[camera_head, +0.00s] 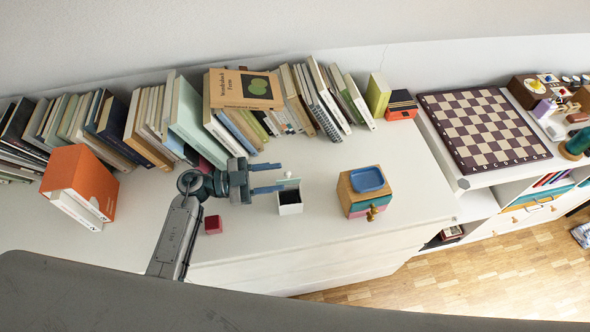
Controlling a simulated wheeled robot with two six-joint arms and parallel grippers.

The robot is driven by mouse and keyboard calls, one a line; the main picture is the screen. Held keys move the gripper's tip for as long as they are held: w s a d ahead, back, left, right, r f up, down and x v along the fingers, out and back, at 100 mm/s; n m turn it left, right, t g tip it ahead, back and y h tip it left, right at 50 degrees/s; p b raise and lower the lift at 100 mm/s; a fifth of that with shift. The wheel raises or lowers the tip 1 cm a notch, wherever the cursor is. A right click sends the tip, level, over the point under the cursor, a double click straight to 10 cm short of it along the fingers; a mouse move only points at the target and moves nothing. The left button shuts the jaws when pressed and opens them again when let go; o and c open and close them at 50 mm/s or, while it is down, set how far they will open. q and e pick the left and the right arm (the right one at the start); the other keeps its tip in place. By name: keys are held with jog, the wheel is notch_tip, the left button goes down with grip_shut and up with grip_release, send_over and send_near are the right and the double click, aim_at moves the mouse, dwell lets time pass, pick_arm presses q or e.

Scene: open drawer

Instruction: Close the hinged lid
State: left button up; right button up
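A small white box (290,209) with a dark inside stands on the white cabinet top, in the middle of the head view. Its pale lid (289,182) stands raised at the back edge, with a small whitish knob on it. My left gripper (282,176) comes in from the left with its two fingers apart, pointing right. The fingertips are close to the lid's left side; I cannot tell whether they touch it. Nothing shows between the fingers. My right gripper is not in view.
A small red cube (213,224) lies below my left gripper. A wooden drawer box (362,190) with a blue tray on top stands to the right. A row of books (190,120) lines the wall behind. A chessboard (485,128) lies at the far right.

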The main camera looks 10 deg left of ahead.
aim_at(286, 176)
pick_arm(q)
jog(key=p+x, duration=0.1)
jog(key=x, duration=0.3)
jog(key=shift+w+d+r, duration=0.1)
jog(key=shift+w+d, duration=0.05)
jog(key=shift+d, duration=0.15)
jog(key=shift+w+d, duration=0.15)
jog(key=shift+d, duration=0.55)
